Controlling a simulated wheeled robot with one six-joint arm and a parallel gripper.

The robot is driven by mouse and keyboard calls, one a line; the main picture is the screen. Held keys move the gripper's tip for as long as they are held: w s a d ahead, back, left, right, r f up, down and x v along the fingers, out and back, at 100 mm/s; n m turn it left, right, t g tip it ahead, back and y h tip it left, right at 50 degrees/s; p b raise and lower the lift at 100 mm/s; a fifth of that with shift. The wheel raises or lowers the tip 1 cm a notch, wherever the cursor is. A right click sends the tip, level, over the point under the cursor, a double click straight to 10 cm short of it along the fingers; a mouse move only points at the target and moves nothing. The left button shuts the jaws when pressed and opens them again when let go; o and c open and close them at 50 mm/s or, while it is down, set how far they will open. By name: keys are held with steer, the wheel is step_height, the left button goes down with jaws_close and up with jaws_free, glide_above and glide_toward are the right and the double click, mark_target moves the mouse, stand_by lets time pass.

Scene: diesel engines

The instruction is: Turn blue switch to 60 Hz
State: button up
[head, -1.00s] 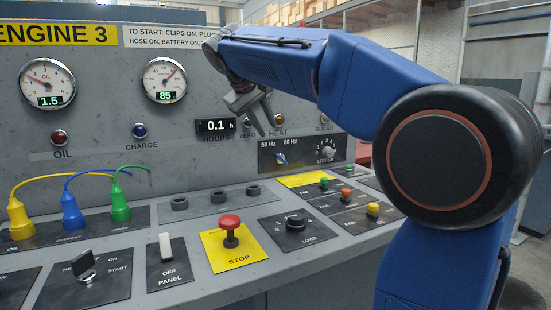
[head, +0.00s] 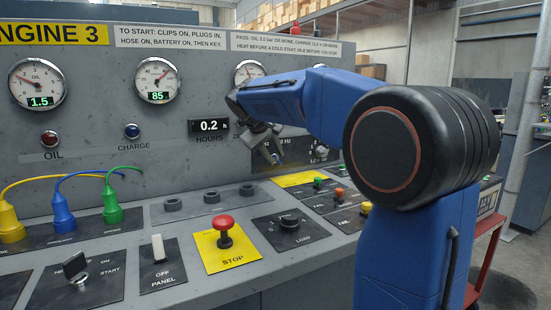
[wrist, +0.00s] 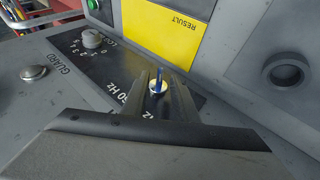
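The blue switch (wrist: 158,86) shows in the wrist view as a narrow blue lever on a pale round base, set in a dark panel (wrist: 112,68) with "60 Hz" lettering beside it. My gripper (wrist: 162,78) has its two fingers apart, one on either side of the lever. Some gap shows between them, and I cannot tell whether either finger touches it. In the head view my gripper (head: 273,158) is at the Hz panel (head: 297,152) and hides the switch and part of the lettering. Which mark the switch points to cannot be read.
A numbered knob (wrist: 92,38) and a round GUARD button (wrist: 33,72) are close by. Below the panel are a yellow plate (head: 300,179), small coloured buttons, a LOAD knob (head: 289,222) and a red STOP button (head: 224,224). The hour meter (head: 209,126) reads 0.2.

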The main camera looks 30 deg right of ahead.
steer(key=shift+x, duration=0.8)
jaws_close()
steer(key=shift+d, duration=0.1)
